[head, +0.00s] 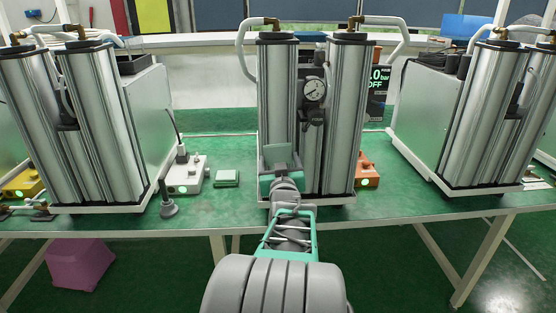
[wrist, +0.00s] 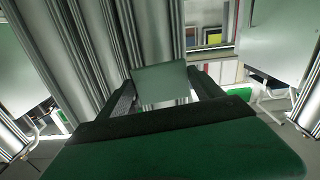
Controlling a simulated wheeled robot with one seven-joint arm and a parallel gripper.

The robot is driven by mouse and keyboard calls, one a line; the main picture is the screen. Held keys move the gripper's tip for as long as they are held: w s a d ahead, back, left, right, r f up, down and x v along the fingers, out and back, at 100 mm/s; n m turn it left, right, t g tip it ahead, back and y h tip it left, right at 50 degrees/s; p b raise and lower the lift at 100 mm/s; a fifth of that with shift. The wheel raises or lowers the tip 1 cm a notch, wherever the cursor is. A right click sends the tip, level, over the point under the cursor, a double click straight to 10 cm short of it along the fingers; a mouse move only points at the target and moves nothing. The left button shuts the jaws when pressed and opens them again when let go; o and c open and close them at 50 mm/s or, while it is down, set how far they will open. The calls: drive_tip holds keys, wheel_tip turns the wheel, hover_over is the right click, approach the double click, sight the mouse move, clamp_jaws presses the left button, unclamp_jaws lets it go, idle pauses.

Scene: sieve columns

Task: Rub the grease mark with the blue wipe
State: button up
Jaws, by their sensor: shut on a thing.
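My gripper (head: 279,158) is in front of the middle pair of silver columns (head: 275,85) in the head view. It is shut on a small flat pad, the wipe (wrist: 161,84), which sits between the fingertips in the wrist view. The wipe looks grey-teal in this light rather than clear blue. It is held up in front of the column faces; I cannot tell whether it touches them. I cannot make out the grease mark in either view; my gripper and arm hide part of the middle columns.
A round gauge (head: 315,90) is fixed between the middle columns. Similar column units stand at left (head: 95,120) and right (head: 495,110). On the green table (head: 235,215) are a white box (head: 185,174), a green block (head: 227,178) and an orange box (head: 367,170).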

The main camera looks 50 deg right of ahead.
drive_tip(key=shift+s+a, duration=0.35)
drive_tip(key=shift+a, duration=0.05)
drive_tip(key=shift+v, duration=1.5)
